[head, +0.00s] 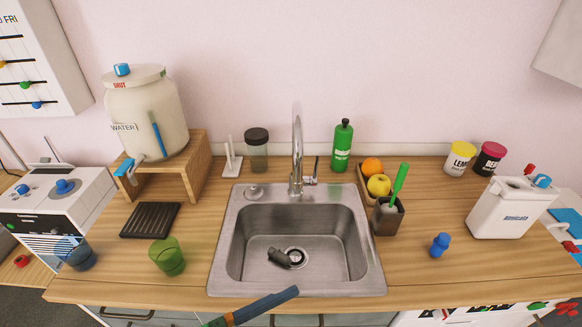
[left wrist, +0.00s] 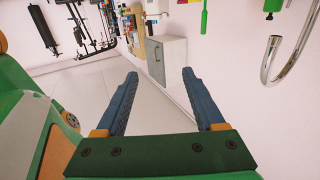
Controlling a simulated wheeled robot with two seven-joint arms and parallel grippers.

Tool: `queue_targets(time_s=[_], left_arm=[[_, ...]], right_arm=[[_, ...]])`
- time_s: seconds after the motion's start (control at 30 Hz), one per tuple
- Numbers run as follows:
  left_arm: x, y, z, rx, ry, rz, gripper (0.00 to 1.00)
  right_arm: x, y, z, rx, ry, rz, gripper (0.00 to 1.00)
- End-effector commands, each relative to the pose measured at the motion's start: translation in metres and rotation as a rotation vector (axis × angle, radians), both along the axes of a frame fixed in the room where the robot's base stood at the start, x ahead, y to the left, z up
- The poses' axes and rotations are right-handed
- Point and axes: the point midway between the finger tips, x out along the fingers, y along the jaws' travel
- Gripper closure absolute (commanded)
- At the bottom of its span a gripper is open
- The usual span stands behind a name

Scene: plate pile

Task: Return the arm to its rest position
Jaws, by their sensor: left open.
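My left gripper (head: 288,293) shows at the bottom of the head view, with a blue finger and orange base in front of the counter's front edge. It is near the front rim of the sink (head: 214,272). In the left wrist view its two blue fingers (left wrist: 160,75) stand wide apart with nothing between them. Most of the left arm is outside the head view. My right gripper is not in view.
The faucet (head: 297,150) rises behind the sink. A water dispenser (head: 147,110) stands left, a white container (head: 505,210) right.

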Motion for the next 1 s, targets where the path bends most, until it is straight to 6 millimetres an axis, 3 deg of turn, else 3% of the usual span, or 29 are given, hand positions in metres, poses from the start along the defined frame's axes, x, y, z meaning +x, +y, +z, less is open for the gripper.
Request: queue_targets(time_s=[0.37,0.57,0.67,0.83,1.0], left_arm=[[-0.004,-0.002,-0.043,0.177,0.095,-0.01,0.29],[0.0,0.015,-0.093,0.363,0.256,0.065,0.29],[0.002,0.037,-0.125,0.48,0.393,0.163,0.29],[-0.004,0.093,-0.175,0.657,0.683,0.419,0.29],[-0.035,0.163,-0.207,0.784,1.029,0.794,0.29]], right_arm=[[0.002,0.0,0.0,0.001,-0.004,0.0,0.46],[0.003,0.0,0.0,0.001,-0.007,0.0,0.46],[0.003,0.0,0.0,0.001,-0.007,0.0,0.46],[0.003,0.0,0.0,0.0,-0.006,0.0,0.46],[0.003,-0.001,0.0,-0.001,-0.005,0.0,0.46]])
